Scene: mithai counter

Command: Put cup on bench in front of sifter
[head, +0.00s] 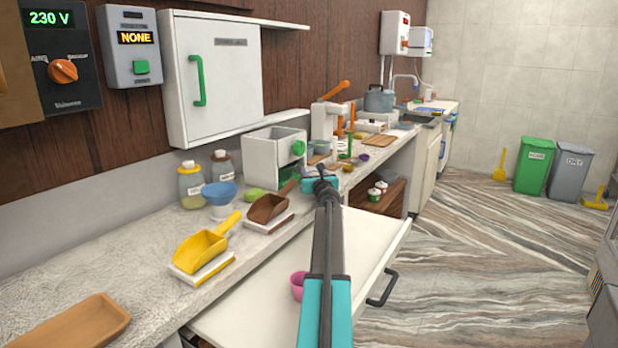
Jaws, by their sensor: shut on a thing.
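My gripper (322,170) is at the far end of my outstretched arm, over the front edge of the bench (85,283). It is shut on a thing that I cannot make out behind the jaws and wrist. A pink cup (297,286) shows low in the picture at the pulled-out drawer, partly hidden by my arm. A small purple cup (364,157) is on the bench beyond my gripper. I cannot tell for sure which thing is the sifter. A white box with a green knob (275,158) stands on the bench left of my gripper.
A yellow scoop (205,248), a brown scoop (270,205) and a blue bowl (219,194) are on the near bench. A wooden tray (70,330) is at the lower left. The drawer (255,325) juts out under my arm.

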